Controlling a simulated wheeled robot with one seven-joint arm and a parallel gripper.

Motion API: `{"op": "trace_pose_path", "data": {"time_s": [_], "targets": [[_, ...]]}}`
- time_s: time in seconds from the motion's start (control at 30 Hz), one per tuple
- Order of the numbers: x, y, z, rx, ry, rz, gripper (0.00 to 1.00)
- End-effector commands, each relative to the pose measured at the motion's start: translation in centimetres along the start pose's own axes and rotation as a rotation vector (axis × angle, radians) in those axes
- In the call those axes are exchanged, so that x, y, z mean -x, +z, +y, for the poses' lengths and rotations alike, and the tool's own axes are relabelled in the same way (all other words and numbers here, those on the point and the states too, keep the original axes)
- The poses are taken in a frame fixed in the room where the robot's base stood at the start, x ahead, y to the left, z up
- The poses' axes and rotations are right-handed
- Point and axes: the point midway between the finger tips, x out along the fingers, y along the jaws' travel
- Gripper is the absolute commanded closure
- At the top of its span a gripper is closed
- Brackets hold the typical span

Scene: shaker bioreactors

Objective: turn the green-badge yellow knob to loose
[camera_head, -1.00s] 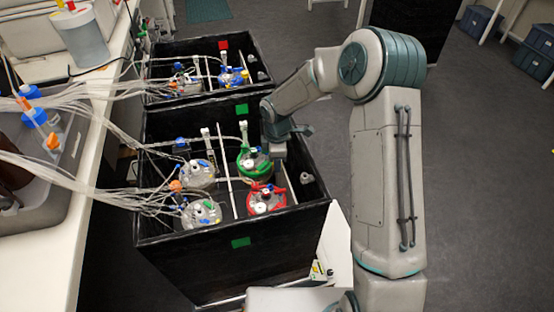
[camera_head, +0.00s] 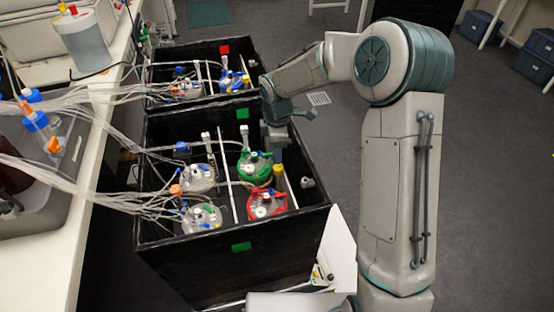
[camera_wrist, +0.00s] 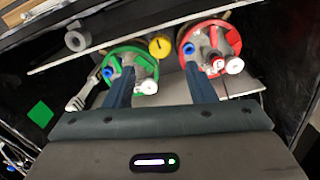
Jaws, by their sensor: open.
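The yellow knob (camera_head: 278,169) tops a yellow rod in the front black box (camera_head: 290,232), which bears green badges (camera_head: 241,246). In the wrist view the knob (camera_wrist: 160,46) is round with a dark mark on its top, near the back wall. My gripper (camera_head: 277,153) is above the box's right part. In the wrist view its two fingers are spread and empty (camera_wrist: 160,78). The knob shows between and beyond the fingertips, apart from them. I cannot tell the height gap or whether the knob is loose.
A green-ringed vessel (camera_head: 254,168) and a red-ringed vessel (camera_head: 266,205) stand close beside the knob. Two more vessels with tubes (camera_head: 198,177) are at the left. A second box with a red badge (camera_head: 224,49) is behind. A white counter (camera_head: 70,215) borders the left.

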Motion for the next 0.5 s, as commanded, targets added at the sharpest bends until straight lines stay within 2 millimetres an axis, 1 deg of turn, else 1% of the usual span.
{"op": "trace_pose_path", "data": {"time_s": [0.03, 0.2, 0.33, 0.5], "targets": [[1.4, 0.0, 0.1, 0.000, 0.006, 0.001, 0.50], [4.4, 0.0, 0.1, 0.000, 0.003, 0.001, 0.50], [5.8, -0.1, 0.0, 0.000, 0.002, 0.001, 0.50], [6.5, -0.1, 0.0, 0.001, 0.001, 0.001, 0.50]]}}
